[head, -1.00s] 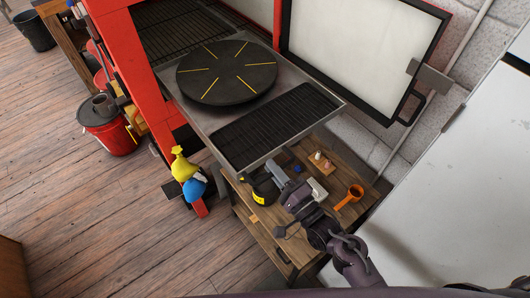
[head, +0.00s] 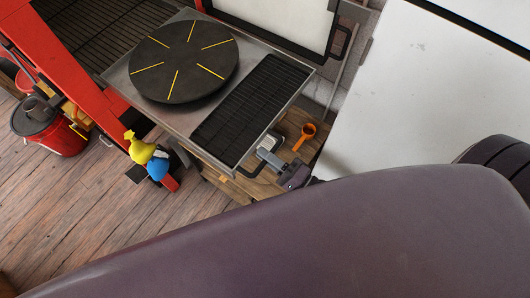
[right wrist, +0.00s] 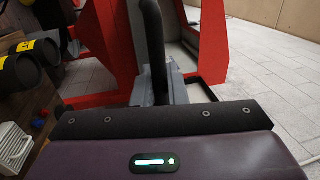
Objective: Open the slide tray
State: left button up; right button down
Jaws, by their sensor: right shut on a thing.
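The slide tray (head: 120,75) is a grey metal shelf standing out from a red-framed cabinet in the head view. It carries a round black plate (head: 184,62) with yellow lines and a dark ribbed mat. A black handle (head: 250,173) shows at its front edge. My right gripper (head: 265,156) is at this edge, shut on the handle. In the right wrist view the handle is an upright black bar (right wrist: 152,45), with the grey fingers (right wrist: 170,88) around its lower part. Where the fingers touch it is partly hidden. My left gripper is not in view.
A wooden cart with an orange cup (head: 306,133) stands below the tray's front. A red bucket (head: 50,125) and a yellow and blue object (head: 147,155) are at the left. A white surface (head: 420,80) fills the right. My purple arm covers the foreground.

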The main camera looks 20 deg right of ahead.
jog(key=c, duration=1.8)
grip_release()
jog(key=b+v, duration=0.2)
jog(key=v, duration=0.6)
jog(key=shift+a, duration=0.1)
